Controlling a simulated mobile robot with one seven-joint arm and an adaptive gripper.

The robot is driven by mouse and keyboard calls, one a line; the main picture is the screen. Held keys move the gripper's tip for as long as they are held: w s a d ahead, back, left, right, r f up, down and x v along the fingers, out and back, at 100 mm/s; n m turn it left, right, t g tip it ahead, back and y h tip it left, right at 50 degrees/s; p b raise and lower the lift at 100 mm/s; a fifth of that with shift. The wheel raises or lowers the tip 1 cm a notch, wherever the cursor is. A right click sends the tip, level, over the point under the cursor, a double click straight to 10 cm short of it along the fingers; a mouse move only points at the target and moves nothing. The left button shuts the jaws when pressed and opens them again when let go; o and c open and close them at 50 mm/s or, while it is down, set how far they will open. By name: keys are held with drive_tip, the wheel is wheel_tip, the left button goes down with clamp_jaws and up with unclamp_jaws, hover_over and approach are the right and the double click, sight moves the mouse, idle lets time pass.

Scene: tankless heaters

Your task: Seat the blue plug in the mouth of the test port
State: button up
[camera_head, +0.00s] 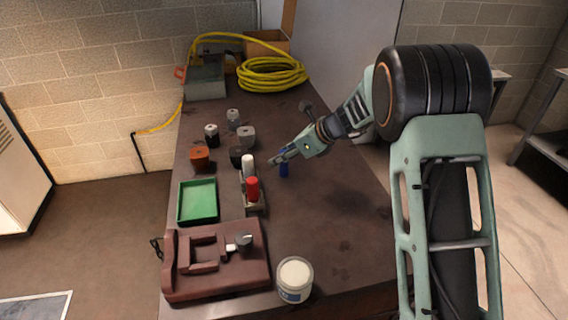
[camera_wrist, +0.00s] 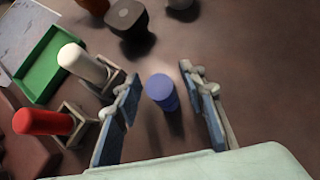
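The blue plug (camera_head: 284,169) stands upright on the brown table, right of the small holder with the white and red plugs. My gripper (camera_head: 274,160) reaches in from the right, close to the blue plug. In the wrist view the blue plug (camera_wrist: 161,91) shows between the two spread fingers of my gripper (camera_wrist: 159,78), with a gap on each side. The gripper is open and empty. A maroon fixture (camera_head: 214,284) at the near left of the table bears a grey round fitting (camera_head: 244,241); I cannot tell whether this is the test port, and no open mouth is clear.
The white plug (camera_wrist: 82,62) and red plug (camera_wrist: 42,121) stand in holders left of my gripper. A green tray (camera_head: 198,201), several dark and grey parts, an orange block (camera_head: 200,157) and a white jar (camera_head: 294,279) stand around. The table's right side is clear.

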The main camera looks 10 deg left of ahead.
drive_tip(key=x, duration=0.4)
drive_tip(key=shift+w+a+f, duration=0.1)
drive_tip(key=shift+a+f, duration=0.05)
drive_tip(key=shift+a, duration=0.1)
clamp_jaws()
